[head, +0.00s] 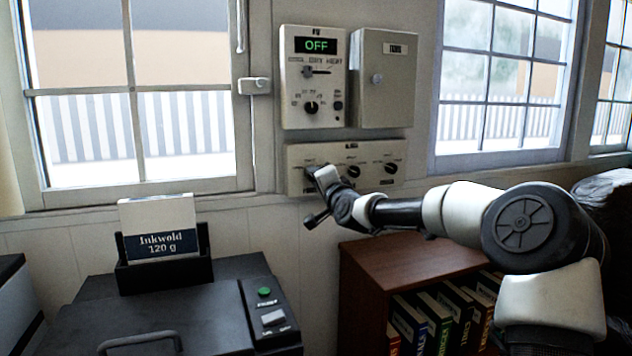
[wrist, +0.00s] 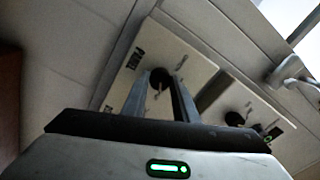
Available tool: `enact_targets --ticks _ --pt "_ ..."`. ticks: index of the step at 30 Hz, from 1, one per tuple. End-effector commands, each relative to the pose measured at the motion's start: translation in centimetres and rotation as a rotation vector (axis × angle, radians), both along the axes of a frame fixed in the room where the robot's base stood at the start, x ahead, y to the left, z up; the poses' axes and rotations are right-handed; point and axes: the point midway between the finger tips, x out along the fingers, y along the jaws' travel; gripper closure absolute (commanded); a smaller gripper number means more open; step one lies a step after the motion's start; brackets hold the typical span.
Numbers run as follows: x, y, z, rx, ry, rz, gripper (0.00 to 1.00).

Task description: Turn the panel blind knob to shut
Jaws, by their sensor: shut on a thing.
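The lower wall panel (head: 350,182) is a cream plate with a row of three black knobs under small labels I cannot read. My gripper (head: 316,174) is at the left knob and covers most of it in the head view. In the wrist view my gripper (wrist: 172,95) has its two fingers shut on that dark knob (wrist: 160,76), with the panel face (wrist: 178,56) behind. The middle knob (head: 353,171) and the right knob (head: 390,168) are free. I cannot read which knob is for the blind, nor the held knob's pointer setting.
Above the panel is a control box (head: 312,80) reading OFF, beside a closed grey box (head: 385,78). Windows flank them, with a latch (head: 254,86) on the left one. Below stand a black machine (head: 175,315) with a card holder and a brown bookcase (head: 400,262).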

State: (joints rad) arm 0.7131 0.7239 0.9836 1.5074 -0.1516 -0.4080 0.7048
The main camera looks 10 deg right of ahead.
Motion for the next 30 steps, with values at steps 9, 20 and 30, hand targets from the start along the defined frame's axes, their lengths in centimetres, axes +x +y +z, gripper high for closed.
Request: enact_targets --ticks 9,20,30 --pt "-0.01 0.01 -0.04 0.055 0.012 0.0 0.96" --pt "-0.01 0.02 -0.03 0.056 0.012 0.0 0.96" --pt "0.0 0.01 -0.01 0.055 0.012 0.0 0.55"
